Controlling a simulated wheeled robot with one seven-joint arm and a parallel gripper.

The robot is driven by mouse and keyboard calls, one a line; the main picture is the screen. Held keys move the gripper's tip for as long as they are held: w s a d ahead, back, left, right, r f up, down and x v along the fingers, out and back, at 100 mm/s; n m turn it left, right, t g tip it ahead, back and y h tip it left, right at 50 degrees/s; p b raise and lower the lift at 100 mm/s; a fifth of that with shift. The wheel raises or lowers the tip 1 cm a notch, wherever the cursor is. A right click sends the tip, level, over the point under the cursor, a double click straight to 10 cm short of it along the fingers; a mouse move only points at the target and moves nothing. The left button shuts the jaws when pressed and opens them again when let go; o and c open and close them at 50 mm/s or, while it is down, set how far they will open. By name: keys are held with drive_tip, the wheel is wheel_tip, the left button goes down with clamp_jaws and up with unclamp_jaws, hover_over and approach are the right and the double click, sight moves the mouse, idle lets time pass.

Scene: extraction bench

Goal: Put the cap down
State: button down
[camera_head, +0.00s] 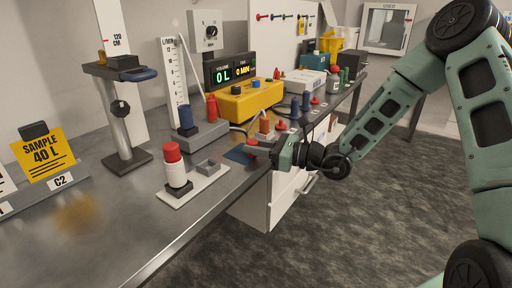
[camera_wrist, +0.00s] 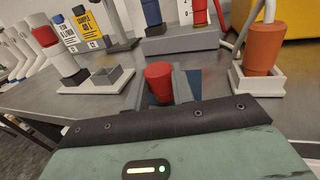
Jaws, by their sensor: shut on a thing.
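A small red cap (camera_wrist: 160,82) sits between the grey fingers of my gripper (camera_wrist: 163,90) in the wrist view, and the fingers are shut on it. In the head view my gripper (camera_head: 262,150) reaches in over the bench's front edge, and a little of the red cap (camera_head: 252,142) shows at its fingers. A dark blue mat (camera_head: 236,156) lies on the bench just beyond and below the fingers. It also shows beside the fingers in the wrist view (camera_wrist: 194,76). I cannot tell whether the cap touches the mat.
A white tray (camera_head: 205,186) left of my gripper holds a red-topped white vial (camera_head: 175,172) and a grey block. An orange vessel (camera_wrist: 264,48) stands in a white holder on the other side. Behind are a grey rack and a yellow meter box (camera_head: 250,100). The front left bench is clear.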

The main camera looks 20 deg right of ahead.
drive_tip(key=shift+f, duration=0.15)
drive_tip(key=c, duration=1.2)
unclamp_jaws()
